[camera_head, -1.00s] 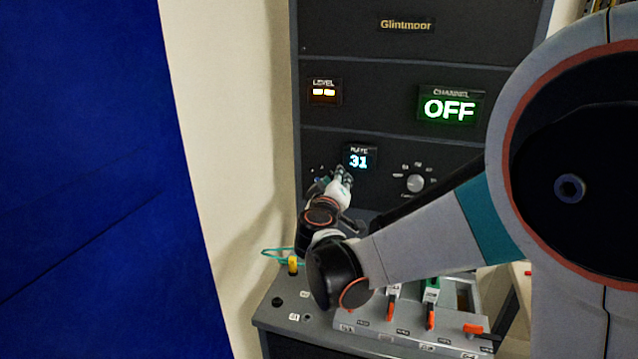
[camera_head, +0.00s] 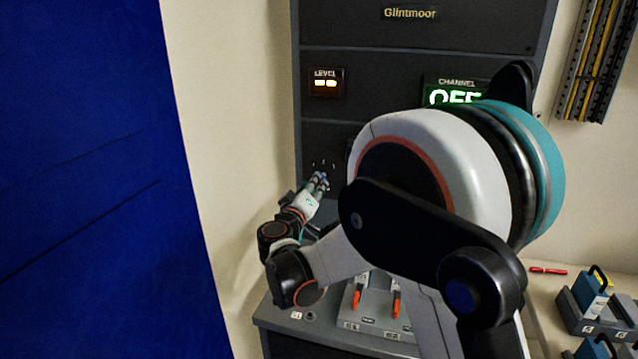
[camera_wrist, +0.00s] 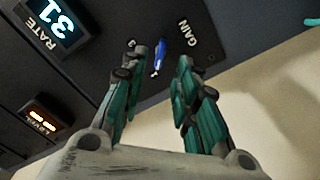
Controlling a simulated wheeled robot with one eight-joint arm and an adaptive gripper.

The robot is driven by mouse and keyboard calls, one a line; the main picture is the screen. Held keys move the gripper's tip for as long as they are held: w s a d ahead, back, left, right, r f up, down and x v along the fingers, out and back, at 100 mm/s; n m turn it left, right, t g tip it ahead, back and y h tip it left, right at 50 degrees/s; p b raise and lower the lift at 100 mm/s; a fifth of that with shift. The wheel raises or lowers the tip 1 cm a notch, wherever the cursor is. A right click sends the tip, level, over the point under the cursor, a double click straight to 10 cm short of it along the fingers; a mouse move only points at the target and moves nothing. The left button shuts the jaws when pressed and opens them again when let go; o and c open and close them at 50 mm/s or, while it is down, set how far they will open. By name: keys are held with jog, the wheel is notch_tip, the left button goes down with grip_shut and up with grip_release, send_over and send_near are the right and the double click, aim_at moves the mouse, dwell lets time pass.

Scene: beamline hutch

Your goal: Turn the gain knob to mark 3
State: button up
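The gain knob (camera_wrist: 159,57) shows in the wrist view as a narrow blue grip with a pale end, on the dark panel below the "GAIN" label (camera_wrist: 186,30). My gripper (camera_wrist: 162,64) is open, with one teal-and-black finger on each side of the knob. I see gaps between fingers and knob, and cannot tell how deep the fingertips reach. In the head view my gripper (camera_head: 321,181) is at the lower left of the rack panel, just under small scale marks (camera_head: 323,164). It hides the knob there. The mark numbers are too small to read.
The level display (camera_head: 325,82) shows two lit bars. The rate display (camera_wrist: 54,19) reads 31 in the wrist view. My arm covers part of the channel display (camera_head: 455,96). A sloped console (camera_head: 375,332) with orange-tipped levers stands below. A blue panel (camera_head: 90,180) fills the left.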

jog(key=shift+b+x, duration=0.5)
jog(key=shift+x, duration=2.25)
jog(key=shift+c, duration=0.5)
grip_shut()
